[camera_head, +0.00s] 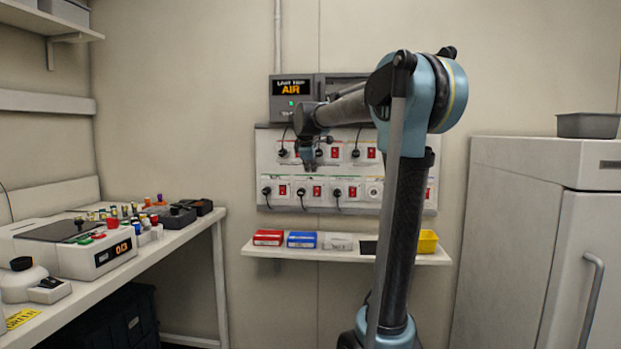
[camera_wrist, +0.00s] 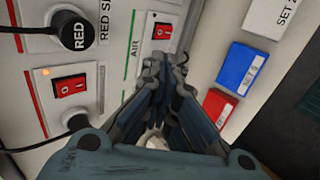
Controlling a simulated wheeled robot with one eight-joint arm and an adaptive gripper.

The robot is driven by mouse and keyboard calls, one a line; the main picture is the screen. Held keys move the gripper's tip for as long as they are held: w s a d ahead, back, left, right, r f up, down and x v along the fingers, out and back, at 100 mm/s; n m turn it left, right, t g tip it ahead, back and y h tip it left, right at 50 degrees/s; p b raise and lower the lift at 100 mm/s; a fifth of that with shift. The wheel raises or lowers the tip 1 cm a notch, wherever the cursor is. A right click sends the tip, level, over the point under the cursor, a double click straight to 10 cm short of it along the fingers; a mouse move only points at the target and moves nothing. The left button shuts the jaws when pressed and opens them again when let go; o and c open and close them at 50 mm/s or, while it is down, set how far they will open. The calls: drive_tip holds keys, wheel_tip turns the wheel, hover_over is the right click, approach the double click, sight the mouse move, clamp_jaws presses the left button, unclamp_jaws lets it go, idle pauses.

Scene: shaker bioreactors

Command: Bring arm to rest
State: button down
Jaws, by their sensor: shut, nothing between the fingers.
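My arm (camera_head: 405,210) rises at the right of centre in the head view and reaches back towards the wall. My gripper (camera_head: 311,166) hangs down in front of the wall panel (camera_head: 262,170) and looks small there. In the wrist view my gripper (camera_wrist: 163,66) has its fingers closed together, with nothing held. Behind the fingers the panel (camera_wrist: 100,75) shows at an angle, with a black plug marked RED (camera_wrist: 70,33) and a red switch (camera_wrist: 70,88). I cannot tell how close the fingertips are to the panel.
Below the panel a shelf (camera_head: 300,251) holds a red box (camera_head: 268,237), a blue box (camera_head: 302,239), a white box (camera_head: 338,241) and a yellow bin (camera_head: 427,241). A cluttered bench (camera_head: 160,257) stands left. A tall cabinet (camera_head: 515,235) stands right.

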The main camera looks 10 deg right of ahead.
drive_tip(key=shift+s+r, duration=0.15)
drive_tip(key=shift+r, duration=0.05)
drive_tip(key=s+d+f+m+g, duration=0.2)
drive_tip(key=s+d+f+m, duration=0.2)
drive_tip(key=s+f, duration=0.5)
drive_tip(key=s+d+f+m+g, duration=0.1)
drive_tip(key=s+d+f+m, duration=0.35)
drive_tip(key=s, duration=0.95)
drive_tip(key=s+a+f+m+g+y, duration=0.1)
drive_tip(key=s+f+m, duration=0.5)
drive_tip(key=s+f, duration=1.7)
drive_tip(key=g+y, duration=0.1)
drive_tip(key=g, duration=0.1)
drive_tip(key=shift+s+m+g, duration=0.35)
drive_tip(key=shift+g, duration=0.05)
drive_tip(key=shift+w+f, duration=0.2)
drive_tip(key=shift+w, duration=0.3)
